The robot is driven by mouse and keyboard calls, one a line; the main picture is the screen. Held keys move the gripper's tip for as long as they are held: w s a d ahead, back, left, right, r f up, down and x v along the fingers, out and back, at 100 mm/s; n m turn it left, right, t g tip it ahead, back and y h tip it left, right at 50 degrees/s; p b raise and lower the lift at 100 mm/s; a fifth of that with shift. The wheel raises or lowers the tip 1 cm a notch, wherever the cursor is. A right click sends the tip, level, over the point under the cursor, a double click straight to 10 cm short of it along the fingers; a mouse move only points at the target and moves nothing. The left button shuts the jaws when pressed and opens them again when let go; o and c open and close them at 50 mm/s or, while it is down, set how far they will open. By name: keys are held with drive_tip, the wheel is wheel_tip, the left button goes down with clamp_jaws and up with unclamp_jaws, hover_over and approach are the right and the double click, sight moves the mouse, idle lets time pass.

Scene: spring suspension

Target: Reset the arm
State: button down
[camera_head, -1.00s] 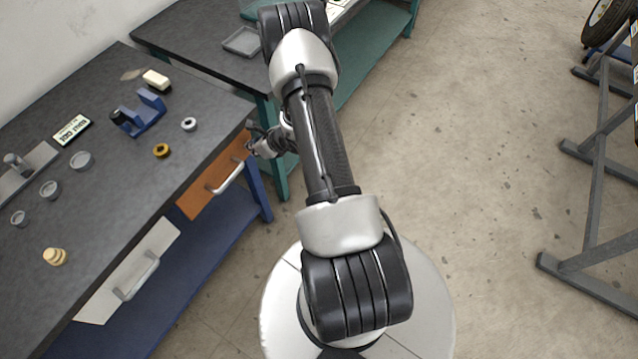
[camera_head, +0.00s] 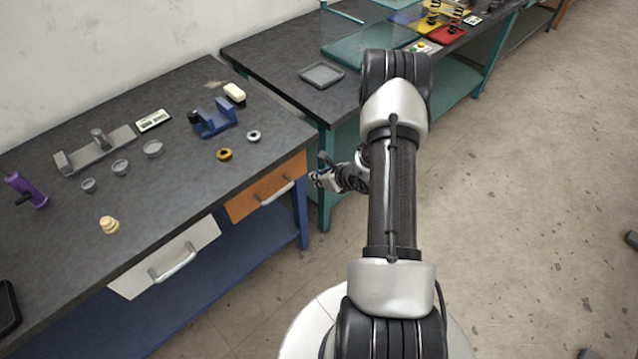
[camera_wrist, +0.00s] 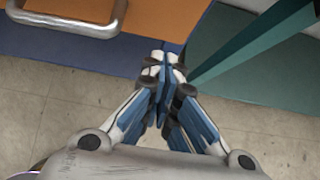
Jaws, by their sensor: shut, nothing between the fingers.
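My gripper (camera_head: 316,180) hangs beside the right end of the near workbench, close to the orange drawer (camera_head: 266,190). In the wrist view my gripper (camera_wrist: 165,58) has its fingertips together with nothing between them. The orange drawer's metal handle (camera_wrist: 70,25) shows at the upper left of that view. My forearm and upper arm run down the right middle of the head view, and they hide part of the floor and the far bench's side.
The near workbench (camera_head: 60,260) bears a blue fixture (camera_head: 214,120), several rings, a purple tool (camera_head: 28,190) and a yellow stepped part (camera_head: 109,225). A teal-legged bench (camera_head: 270,55) with a grey tray (camera_head: 321,75) stands behind. Open floor (camera_head: 540,180) lies right.

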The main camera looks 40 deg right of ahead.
drive_tip(key=p+v, duration=0.1)
drive_tip(key=v, duration=0.6)
drive_tip(key=shift+d+r+p, duration=0.3)
drive_tip(key=shift+r+p, duration=0.1)
drive_tip(key=w+a+r+n+y, duration=0.2)
drive_tip(key=a+r+n, duration=0.2)
drive_tip(key=a+r, duration=0.15)
drive_tip(key=w+a+r+n+y, duration=0.1)
drive_tip(key=w+a+r+n, duration=0.25)
drive_tip(key=r, duration=0.35)
drive_tip(key=s+a+r+n+g+y, duration=0.2)
drive_tip(key=s+a+r+n+y, duration=0.15)
drive_tip(key=a+r+n, duration=0.85)
drive_tip(key=s+a+r+n+g+h, duration=0.25)
drive_tip(key=s+a+r+n, duration=0.45)
drive_tip(key=s+a, duration=0.4)
drive_tip(key=s+d+r+n+h, duration=0.1)
drive_tip(key=s+d+n+h, duration=0.1)
drive_tip(key=s+n, duration=0.2)
drive_tip(key=s+d+r+n+h, duration=0.2)
drive_tip(key=s+n, duration=0.2)
drive_tip(key=s, duration=0.3)
drive_tip(key=shift+s+d+r+h, duration=0.2)
drive_tip(key=shift+d+r+h, duration=0.1)
drive_tip(key=shift+h, duration=0.1)
